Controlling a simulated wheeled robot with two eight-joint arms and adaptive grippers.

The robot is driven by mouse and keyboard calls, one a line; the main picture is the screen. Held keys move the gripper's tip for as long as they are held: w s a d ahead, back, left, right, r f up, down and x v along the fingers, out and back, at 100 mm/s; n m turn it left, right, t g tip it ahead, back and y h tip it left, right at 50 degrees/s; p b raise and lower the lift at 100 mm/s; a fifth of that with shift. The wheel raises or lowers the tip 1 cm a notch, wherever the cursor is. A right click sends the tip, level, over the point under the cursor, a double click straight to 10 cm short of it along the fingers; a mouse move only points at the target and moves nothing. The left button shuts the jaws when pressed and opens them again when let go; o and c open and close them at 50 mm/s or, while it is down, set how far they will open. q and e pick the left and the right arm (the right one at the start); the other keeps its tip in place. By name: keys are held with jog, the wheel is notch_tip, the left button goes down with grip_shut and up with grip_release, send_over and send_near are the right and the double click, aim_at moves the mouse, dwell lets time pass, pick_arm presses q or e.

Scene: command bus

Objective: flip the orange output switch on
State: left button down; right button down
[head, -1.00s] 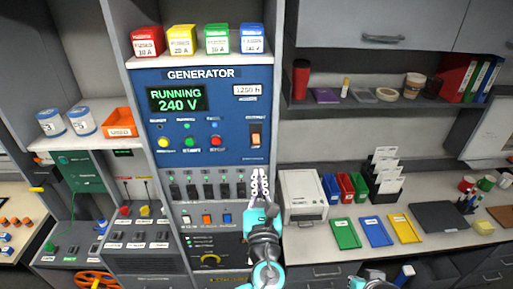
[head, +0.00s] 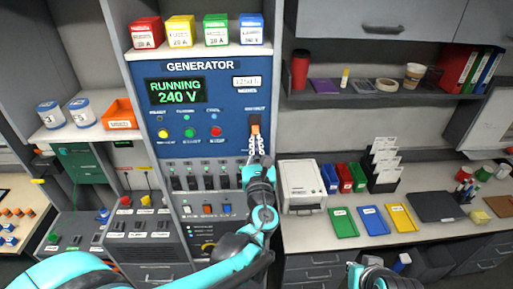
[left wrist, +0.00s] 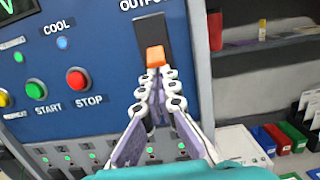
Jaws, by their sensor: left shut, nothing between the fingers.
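The orange output switch (head: 255,129) sits in a black upright plate at the right of the blue generator panel. In the left wrist view the orange rocker (left wrist: 155,56) shows at the lower part of the black plate (left wrist: 152,33), with dark plate above it. My left gripper (head: 256,138) is shut and empty, pointing up, with its tips at the lower edge of the rocker. In the left wrist view the closed fingertips (left wrist: 157,75) overlap the rocker's bottom; I cannot tell whether they touch. Only a piece of my right arm shows at the bottom; its fingers are hidden.
The green display (head: 176,92) reads RUNNING 240 V. Red (head: 216,131), green (head: 190,133) and yellow (head: 163,134) buttons lie left of the switch. A row of black breakers (head: 207,181) sits below. A white box (head: 302,187) stands on the counter to the right.

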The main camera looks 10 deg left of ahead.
aim_at(256, 134)
pick_arm(q)
jog(key=shift+r, duration=0.1)
dwell(0.3)
jog(key=shift+s+r+g+p, duration=0.2)
jog(key=shift+g+p, duration=0.1)
jog(key=shift+p, duration=0.45)
jog(key=r+g+p, duration=0.1)
jog(key=g+p, duration=0.1)
jog(key=p, duration=0.1)
jog(key=r+g+h+p, duration=0.1)
jog(key=p, duration=0.2)
jog(key=shift+s+d+r+g, duration=0.1)
jog(key=shift+s+r+g, duration=0.05)
jog(key=shift+s+g, duration=0.25)
jog(key=shift+s+r+g+p, duration=0.1)
jog(key=shift+r+g+p, duration=0.1)
jog(key=shift+g+p, duration=0.6)
jog(key=shift+f, duration=0.2)
jog(key=shift+r, duration=0.1)
